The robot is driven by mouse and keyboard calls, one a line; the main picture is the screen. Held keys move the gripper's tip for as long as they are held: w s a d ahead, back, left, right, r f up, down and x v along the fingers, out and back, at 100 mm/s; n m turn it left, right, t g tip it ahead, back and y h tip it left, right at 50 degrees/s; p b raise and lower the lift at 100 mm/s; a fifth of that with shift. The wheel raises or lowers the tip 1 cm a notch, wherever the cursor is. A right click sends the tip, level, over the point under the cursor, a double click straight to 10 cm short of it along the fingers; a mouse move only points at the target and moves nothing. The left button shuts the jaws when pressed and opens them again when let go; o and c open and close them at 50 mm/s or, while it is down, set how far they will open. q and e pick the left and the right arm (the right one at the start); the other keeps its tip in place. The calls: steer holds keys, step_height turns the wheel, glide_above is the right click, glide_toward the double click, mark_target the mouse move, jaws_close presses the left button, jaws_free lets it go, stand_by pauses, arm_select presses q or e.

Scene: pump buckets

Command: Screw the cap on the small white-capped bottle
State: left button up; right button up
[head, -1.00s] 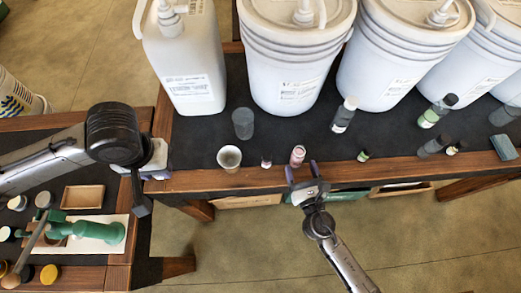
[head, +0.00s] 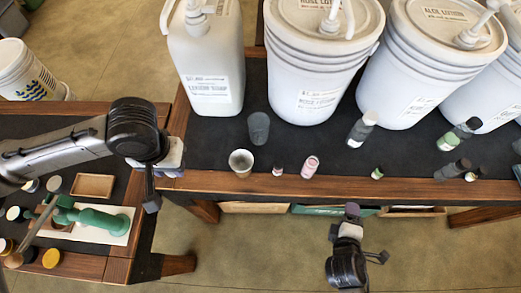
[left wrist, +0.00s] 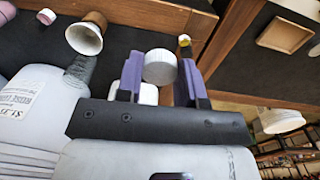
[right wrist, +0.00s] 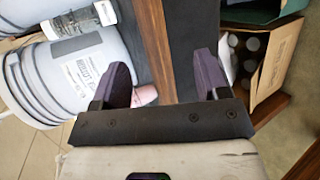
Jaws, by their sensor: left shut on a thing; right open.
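My left gripper (head: 170,172) is at the near left end of the long table, its fingertips mostly hidden in the head view. In the left wrist view its purple fingers are shut on a white ridged cap (left wrist: 160,67); whether a bottle is under it cannot be told. A small bottle with a pale cap (head: 278,169) stands near the table's front edge, between a cup and a pink bottle (head: 311,166). My right gripper (head: 344,218) is open and empty beyond the front edge, apart from the pink bottle, which shows partly behind a finger (right wrist: 145,95).
A beige cup (head: 241,163) and a grey cup (head: 259,127) stand at the left. A white jug (head: 212,60) and large buckets (head: 318,60) fill the back. A green-capped bottle (head: 377,173) stands at the front edge. A side table (head: 120,240) holds a green pump.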

steer(key=s+a+f+m+g+y, duration=0.2)
steer(key=s+a+m+g+y, duration=0.1)
steer(key=s+m+g, duration=0.4)
steer(key=shift+s+m+g+y, duration=0.4)
steer(key=shift+s+m+y, duration=0.4)
steer(key=shift+s+m, duration=1.7)
steer(key=shift+w+f+m, duration=0.1)
steer(key=shift+w+m, duration=0.6)
arm_select(q)
steer(key=shift+w+a+m, duration=0.15)
steer(key=shift+m, duration=0.25)
steer(key=w+r, duration=0.3)
steer(key=w, duration=0.6)
steer(key=s+r+p, duration=0.3)
steer(key=r+p, duration=0.7)
steer(key=p, duration=0.1)
steer(key=s+r+p, duration=0.3)
steer(key=r+p, duration=0.8)
steer(key=p, duration=0.1)
steer(key=s+r+p, duration=0.3)
steer(key=r+p, duration=0.7)
steer(key=p, duration=0.1)
steer(key=shift+s+r+n+p, duration=0.15)
steer(key=shift+r+n+p, duration=0.15)
steer(key=shift+n, duration=0.1)
arm_select(e)
step_height(320, 180, up, 35)
steer(key=shift+f, duration=0.2)
